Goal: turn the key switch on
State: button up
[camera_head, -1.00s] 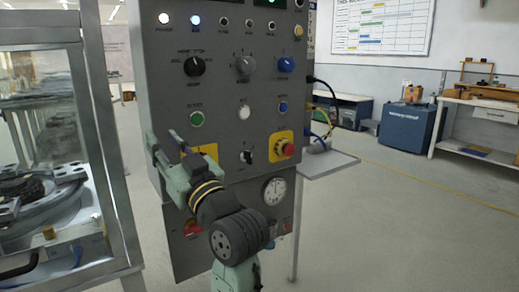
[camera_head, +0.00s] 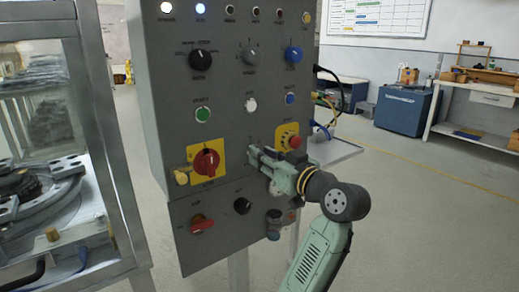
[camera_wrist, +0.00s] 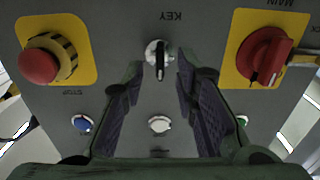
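The key switch (camera_wrist: 158,58) shows in the wrist view, which is upside down, under the label KEY. It is a silver round collar with a dark handle standing roughly vertical in the picture. My gripper (camera_wrist: 160,78) is open, with one ridged finger pad on each side below the key. A gap shows between the key and both pads, and nothing is held. In the head view my gripper (camera_head: 266,165) is at the panel's right half and covers the key switch. I cannot tell how far the fingertips are from the panel face.
The grey control panel (camera_head: 222,140) carries a red main switch (camera_head: 207,162) on yellow to the left and a red stop button (camera_head: 293,142) close to the right. A white button (camera_wrist: 159,124) lies between the fingers in the wrist view. A glass-walled machine stands left.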

jog(key=shift+x, duration=1.2)
jog(key=shift+c, duration=0.6)
grip_shut()
